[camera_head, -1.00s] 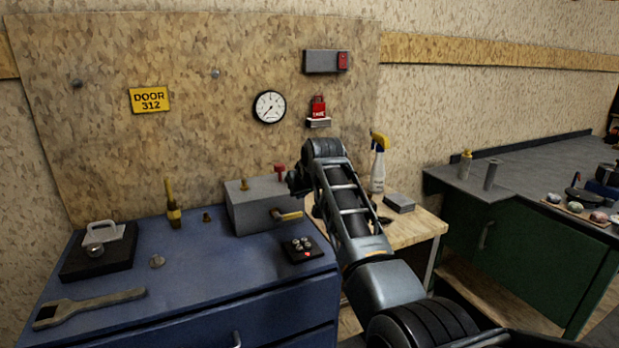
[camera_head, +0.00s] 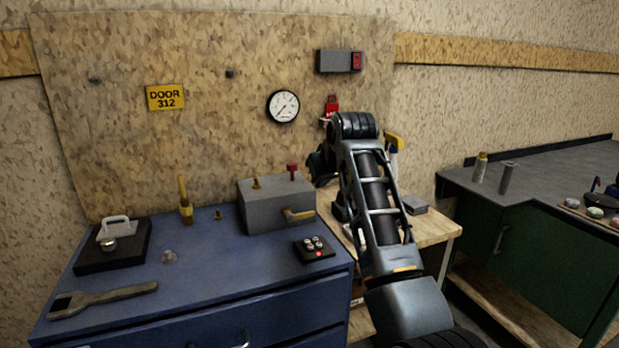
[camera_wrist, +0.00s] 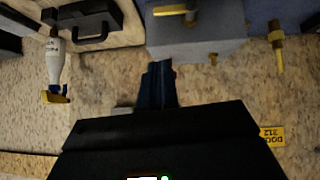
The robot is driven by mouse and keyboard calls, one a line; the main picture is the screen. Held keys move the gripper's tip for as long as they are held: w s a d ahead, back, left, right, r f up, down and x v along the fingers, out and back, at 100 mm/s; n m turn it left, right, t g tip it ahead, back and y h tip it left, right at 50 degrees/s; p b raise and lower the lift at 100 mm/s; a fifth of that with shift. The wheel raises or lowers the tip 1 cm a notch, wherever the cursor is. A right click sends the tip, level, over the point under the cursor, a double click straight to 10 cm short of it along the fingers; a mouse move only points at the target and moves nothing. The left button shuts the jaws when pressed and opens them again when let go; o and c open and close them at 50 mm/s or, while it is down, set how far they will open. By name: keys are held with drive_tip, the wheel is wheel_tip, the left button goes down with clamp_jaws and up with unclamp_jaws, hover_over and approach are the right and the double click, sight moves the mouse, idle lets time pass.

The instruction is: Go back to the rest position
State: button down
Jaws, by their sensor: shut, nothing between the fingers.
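My arm rises on the right of the head view, in front of the wooden side table. My gripper (camera_wrist: 158,84) shows in the wrist view as two dark fingers close together, shut and empty. Its tips lie beside the edge of the grey box (camera_wrist: 200,47) in that picture. Whether they touch the box cannot be told. In the head view the fingers are hard to make out by the dark wrist end, right of the same grey box (camera_head: 275,211) with its brass lever.
The blue cabinet (camera_head: 200,262) holds a wrench (camera_head: 103,299), a black plate with a white handle, and a button box (camera_head: 314,250). A spray bottle (camera_wrist: 54,62) stands near the arm. A green workbench (camera_head: 530,255) is at right. The board carries a gauge (camera_head: 283,106) and a sign.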

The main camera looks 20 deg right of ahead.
drive_tip(key=s+f+t, duration=0.1)
drive_tip(key=s+f, duration=0.4)
drive_tip(key=f, duration=0.3)
drive_tip(key=s+f, duration=0.5)
drive_tip(key=f, duration=0.3)
drive_tip(key=s+a+f+t, duration=0.1)
drive_tip(key=s+f, duration=0.4)
drive_tip(key=s, duration=0.4)
drive_tip(key=s+a+f+t, duration=0.1)
drive_tip(key=s+f, duration=0.5)
drive_tip(key=s, duration=0.3)
drive_tip(key=s+a+r+t, duration=0.1)
drive_tip(key=s+a+r, duration=0.1)
drive_tip(key=s, duration=1.8)
drive_tip(key=s+a+r+t, duration=0.1)
drive_tip(key=s+a+r, duration=0.1)
drive_tip(key=s+r, duration=1.1)
drive_tip(key=s, duration=0.2)
drive_tip(key=shift+s+a+r+t+y, duration=0.15)
drive_tip(key=shift+s+a+t+y, duration=0.2)
drive_tip(key=shift+s+t+y, duration=0.05)
